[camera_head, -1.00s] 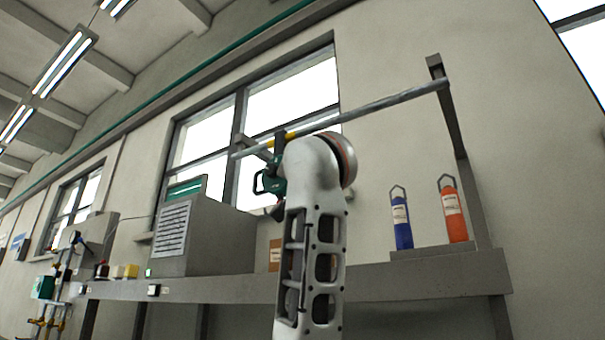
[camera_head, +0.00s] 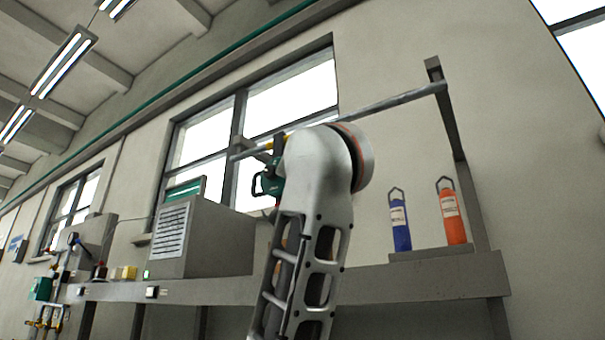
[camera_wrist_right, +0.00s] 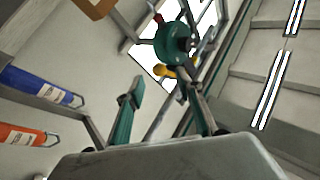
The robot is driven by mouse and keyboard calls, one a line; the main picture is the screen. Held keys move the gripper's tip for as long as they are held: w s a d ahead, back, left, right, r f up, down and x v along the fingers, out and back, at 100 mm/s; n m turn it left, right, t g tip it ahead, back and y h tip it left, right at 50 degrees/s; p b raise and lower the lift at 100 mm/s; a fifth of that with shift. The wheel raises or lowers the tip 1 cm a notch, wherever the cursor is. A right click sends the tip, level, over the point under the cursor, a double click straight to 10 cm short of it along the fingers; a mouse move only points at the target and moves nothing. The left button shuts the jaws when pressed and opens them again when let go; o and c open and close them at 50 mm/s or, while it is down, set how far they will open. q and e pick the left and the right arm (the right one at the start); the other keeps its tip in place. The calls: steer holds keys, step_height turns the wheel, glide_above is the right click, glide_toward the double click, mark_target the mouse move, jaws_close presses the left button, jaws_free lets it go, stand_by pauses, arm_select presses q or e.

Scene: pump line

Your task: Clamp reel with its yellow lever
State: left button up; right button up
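A teal reel (camera_wrist_right: 172,42) with a dark hub and arms sticking out shows beyond my right gripper in the right wrist view. In the head view, the green reel (camera_head: 268,184) hangs below a grey rail (camera_head: 395,101), partly hidden by my arm. A yellow lever end (camera_wrist_right: 165,71) shows beside the reel in the wrist view. My right gripper (camera_wrist_right: 166,106) is open, its two teal fingers wide apart with nothing between them that I can see touched. In the head view my arm hides this gripper. My left gripper is in neither view.
A grey louvred cabinet (camera_head: 205,238) stands left on a grey shelf (camera_head: 420,281). A blue bottle (camera_head: 400,222) and an orange bottle (camera_head: 453,217) stand on a raised block at the right. A post (camera_head: 455,145) carries the rail's right end. Windows lie behind.

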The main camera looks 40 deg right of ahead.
steer(key=v, duration=0.5)
steer(key=shift+s+f, duration=0.15)
steer(key=shift+s, duration=0.15)
